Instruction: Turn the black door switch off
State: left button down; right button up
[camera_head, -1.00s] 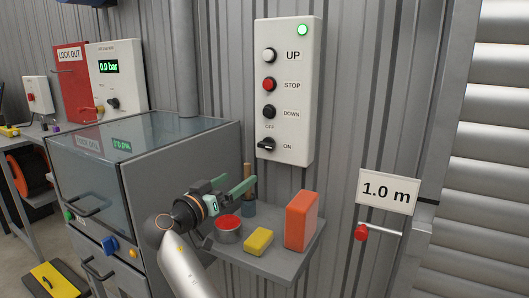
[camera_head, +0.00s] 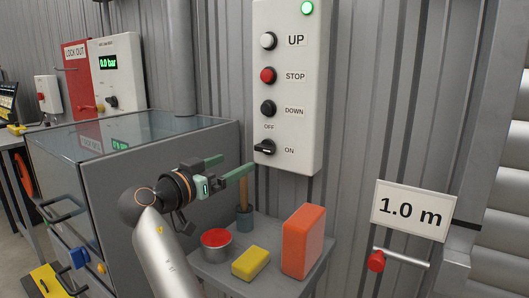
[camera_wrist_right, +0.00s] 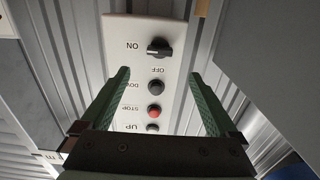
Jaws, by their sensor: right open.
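The black door switch (camera_head: 265,148) is a rotary knob low on a white control panel (camera_head: 262,50). Its handle lies roughly sideways, in line with the ON label at its right; OFF is printed above it. The switch also shows in the right wrist view (camera_wrist_right: 158,47), upside down, near the top of the panel. My right gripper (camera_head: 237,163) is open and empty, left of and slightly below the switch. In the right wrist view its two green fingers (camera_wrist_right: 160,73) are spread, with the switch beyond their tips and apart from them. My left gripper is not in view.
Below the panel, a grey shelf (camera_head: 222,272) holds a red-topped tin (camera_head: 216,243), a yellow block (camera_head: 251,263), an orange box (camera_head: 303,241) and a handled tool (camera_head: 244,218). A glass-topped cabinet (camera_head: 200,185) stands left. White UP, red STOP and black DOWN buttons sit above the switch.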

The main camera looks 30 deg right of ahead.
aim_at(262, 150)
jog(key=x, duration=1.2)
jog(key=shift+s, duration=0.1)
jog(key=c, duration=1.4)
